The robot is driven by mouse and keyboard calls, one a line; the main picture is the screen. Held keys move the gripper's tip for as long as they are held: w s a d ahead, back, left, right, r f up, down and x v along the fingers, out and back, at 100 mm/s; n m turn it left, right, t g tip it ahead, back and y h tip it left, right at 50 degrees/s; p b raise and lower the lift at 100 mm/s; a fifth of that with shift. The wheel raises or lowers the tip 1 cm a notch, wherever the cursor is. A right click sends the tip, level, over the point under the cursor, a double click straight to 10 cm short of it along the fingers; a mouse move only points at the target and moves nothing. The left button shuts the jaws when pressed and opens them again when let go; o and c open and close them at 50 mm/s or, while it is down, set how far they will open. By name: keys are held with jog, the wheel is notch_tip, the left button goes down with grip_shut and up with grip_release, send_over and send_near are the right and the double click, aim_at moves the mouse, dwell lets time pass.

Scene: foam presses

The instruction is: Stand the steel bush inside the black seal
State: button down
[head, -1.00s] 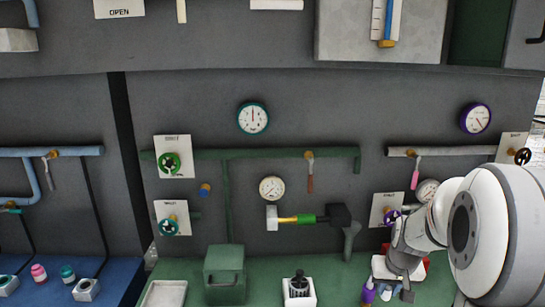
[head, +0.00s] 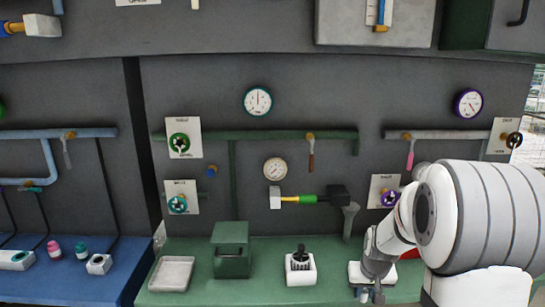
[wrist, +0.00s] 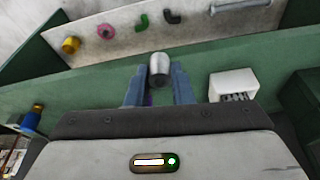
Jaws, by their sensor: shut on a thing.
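My gripper (wrist: 158,88) is shut on a grey metal cylinder, the steel bush (wrist: 159,66), whose rounded end shows between the two blue-grey fingers in the wrist view. In the head view my gripper (head: 372,292) is low at the right, over the green bench, and the bush cannot be made out there. I cannot pick out the black seal for certain in either view. A small purple thing shows behind the fingers in the wrist view, partly hidden.
A white block with a black knob (head: 300,267), a green box (head: 231,250) and a pale tray (head: 172,274) stand on the green bench (head: 265,290). A pale board (wrist: 190,30) carries small coloured parts. A slotted white block (wrist: 233,84) is right of my gripper.

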jog(key=w+a+f+n+b, duration=0.1)
jog(key=w+a+f+b, duration=0.2)
jog(key=f, duration=0.4)
jog(key=w+a+f+b, duration=0.1)
jog(key=a+f+b, duration=0.1)
jog(key=a+f, duration=0.4)
jog(key=s+f, duration=0.5)
jog(key=f, duration=0.1)
jog(key=shift+a+f, duration=0.25)
jog(key=shift+f, duration=0.1)
jog(key=shift+a, duration=0.3)
